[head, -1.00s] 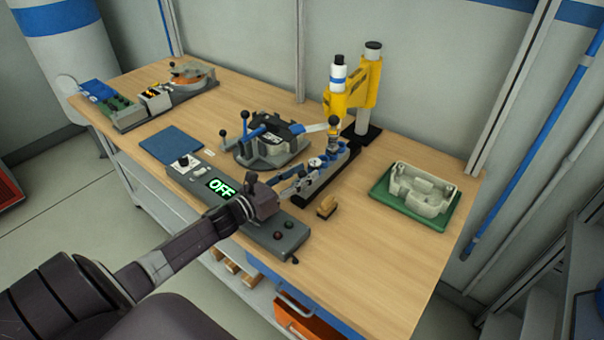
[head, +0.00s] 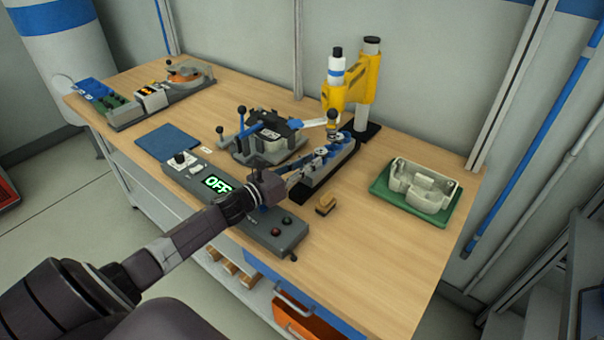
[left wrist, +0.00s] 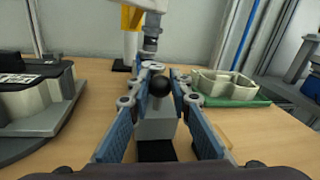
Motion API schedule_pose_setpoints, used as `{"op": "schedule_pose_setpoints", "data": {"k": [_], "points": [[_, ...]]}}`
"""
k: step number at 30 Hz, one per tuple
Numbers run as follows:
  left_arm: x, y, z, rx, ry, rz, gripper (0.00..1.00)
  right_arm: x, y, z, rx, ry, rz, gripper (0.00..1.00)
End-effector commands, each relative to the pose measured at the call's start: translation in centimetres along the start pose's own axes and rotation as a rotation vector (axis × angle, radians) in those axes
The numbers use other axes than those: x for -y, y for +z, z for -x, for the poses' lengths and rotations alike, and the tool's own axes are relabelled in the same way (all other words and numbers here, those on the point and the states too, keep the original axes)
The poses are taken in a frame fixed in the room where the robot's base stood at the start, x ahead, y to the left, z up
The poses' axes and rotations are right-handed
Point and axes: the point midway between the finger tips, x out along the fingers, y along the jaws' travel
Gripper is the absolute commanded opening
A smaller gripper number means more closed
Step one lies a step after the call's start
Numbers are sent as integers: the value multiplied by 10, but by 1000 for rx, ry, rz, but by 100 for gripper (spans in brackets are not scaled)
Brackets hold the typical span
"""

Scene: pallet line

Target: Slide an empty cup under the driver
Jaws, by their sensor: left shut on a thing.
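The driver (head: 351,87) is a yellow stand with a white and blue-banded cylinder, at the back of the bench. A grey slide (head: 328,165) on a black base runs toward it, with blue-rimmed round cup places (head: 336,149) on top. Whether these are empty is too small to tell. In the left wrist view a black ball knob (left wrist: 159,87) stands at the slide's near end. My left gripper (head: 293,178) has its blue-padded fingers around this knob and is shut on it. The driver's tip (left wrist: 150,46) shows straight beyond. My right gripper is not in view.
A grey control box (head: 240,205) reading OFF lies under my left arm. A clamp fixture (head: 265,140) stands left of the slide. A small tan block (head: 326,204) lies nearby. A green tray (head: 408,203) with a pale casting is at the right. The front right of the bench is clear.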

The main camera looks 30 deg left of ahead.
Motion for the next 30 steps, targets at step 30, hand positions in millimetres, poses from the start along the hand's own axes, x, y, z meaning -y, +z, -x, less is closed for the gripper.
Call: {"op": "schedule_pose_setpoints", "data": {"k": [30], "points": [[-2, 0, 3, -2, 2, 1, 36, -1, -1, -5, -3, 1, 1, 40]]}}
